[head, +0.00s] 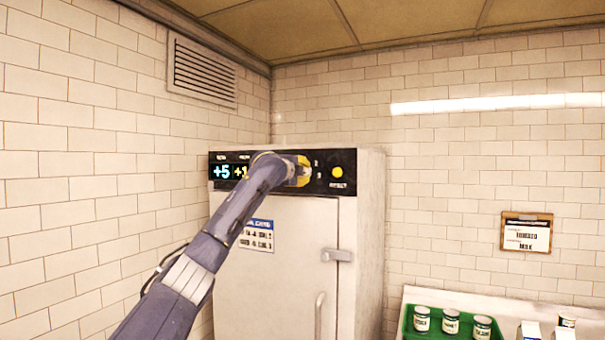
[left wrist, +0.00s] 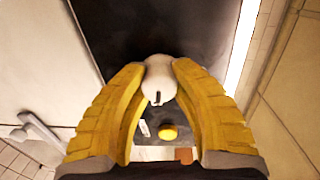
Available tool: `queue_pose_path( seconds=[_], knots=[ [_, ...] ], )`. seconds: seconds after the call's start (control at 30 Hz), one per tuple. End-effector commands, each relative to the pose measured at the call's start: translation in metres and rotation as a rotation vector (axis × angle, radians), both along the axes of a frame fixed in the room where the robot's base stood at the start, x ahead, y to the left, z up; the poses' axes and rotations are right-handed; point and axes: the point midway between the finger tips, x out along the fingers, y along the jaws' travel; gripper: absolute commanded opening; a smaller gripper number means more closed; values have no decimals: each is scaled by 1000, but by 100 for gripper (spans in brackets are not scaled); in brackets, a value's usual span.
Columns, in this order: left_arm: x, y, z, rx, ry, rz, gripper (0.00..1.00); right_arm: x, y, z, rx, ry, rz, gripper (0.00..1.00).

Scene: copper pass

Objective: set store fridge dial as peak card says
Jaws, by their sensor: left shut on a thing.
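The store fridge (head: 275,290) is a pale cabinet in the corner with a black control panel (head: 325,160) across its top. The panel shows a cyan "+5" (head: 222,172) and a yellow reading starting "+1" (head: 240,172), partly hidden by my arm. My left gripper (head: 304,172) is at the panel. In the left wrist view its yellow fingers are shut on the white dial (left wrist: 159,90), which has a dark pointer mark. A card with a blue header (head: 256,236) is on the fridge door; its lines are too small to read surely. My right gripper is out of view.
A yellow button (head: 337,172) sits right of the dial. The door has a latch (head: 337,255) and a handle (head: 319,315). A clipboard (head: 526,232) hangs on the right wall above a counter with a green crate (head: 408,325) of jars and some cartons (head: 530,331).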

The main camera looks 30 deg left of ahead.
Motion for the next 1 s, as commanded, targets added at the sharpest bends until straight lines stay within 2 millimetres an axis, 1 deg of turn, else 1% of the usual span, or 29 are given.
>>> queue_pose_path(
  seconds=[0.03,0.47,0.5,0.7,0.77,0.8,1.0],
  knots=[
    [-1,4,1,6,0,6,0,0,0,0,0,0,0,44],
    [-2,4,2,14,-2,6,0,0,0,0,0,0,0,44],
    [-2,4,2,13,-2,6,26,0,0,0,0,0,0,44],
    [-1,3,2,13,-1,4,50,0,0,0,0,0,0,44],
    [-1,2,2,14,-1,3,57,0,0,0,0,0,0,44],
    [-1,2,2,14,-1,3,57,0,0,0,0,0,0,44],
    [-1,1,1,13,-1,2,57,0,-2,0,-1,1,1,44]
  ],
)
